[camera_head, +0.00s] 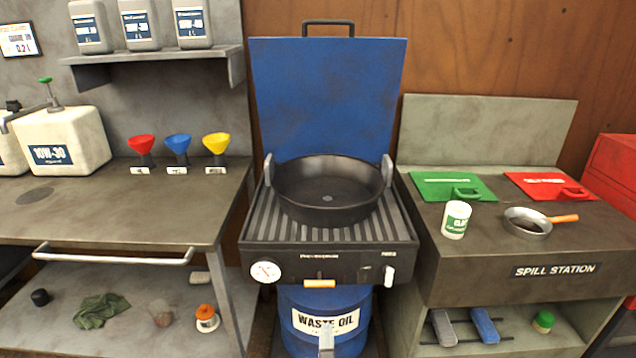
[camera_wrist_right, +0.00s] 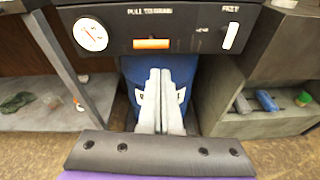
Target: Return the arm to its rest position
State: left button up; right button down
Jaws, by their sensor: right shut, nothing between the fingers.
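My right gripper (camera_head: 326,338) shows at the bottom centre of the head view, in front of the blue waste oil drum (camera_head: 344,307). In the right wrist view its two pale fingers (camera_wrist_right: 160,90) lie side by side, shut with nothing between them. They point toward the drum (camera_wrist_right: 133,78), below the front panel of the machine (camera_wrist_right: 185,28). The gripper looks apart from the panel and its orange handle (camera_head: 319,284). My left gripper is in neither view.
A black pan (camera_head: 328,215) sits on the ribbed machine top, before a raised blue lid (camera_head: 325,95). A workbench (camera_head: 110,215) stands left, the spill station (camera_head: 540,245) right. Lower shelves (camera_head: 130,320) flank the drum closely.

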jog(key=s+d+f+m+g+h, duration=0.25)
jog(key=s+d+m, duration=0.25)
jog(key=d+m, duration=0.35)
jog(key=s+d+f+m+g+h, duration=0.1)
jog(key=s+d+m+g, duration=0.35)
jog(key=d+m, duration=0.35)
jog(key=s+f+m+g+y, duration=0.2)
jog(key=s+m, duration=0.5)
jog(key=m, duration=0.1)
jog(key=s+f+m+g+y, duration=0.2)
jog(key=s+f+m, duration=0.1)
jog(key=s+m, duration=0.5)
pick_arm(q)
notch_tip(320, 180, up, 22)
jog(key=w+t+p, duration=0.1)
jog(key=p, duration=1.8)
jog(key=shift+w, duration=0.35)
pick_arm(e)
notch_tip(320, 180, up, 22)
jog(key=w+m+t, duration=0.1)
jog(key=w+m, duration=0.1)
jog(key=shift+a+r, duration=0.15)
jog(key=shift+a, duration=0.15)
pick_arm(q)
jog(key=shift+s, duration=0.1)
pick_arm(e)
jog(key=shift+s, duration=0.15)
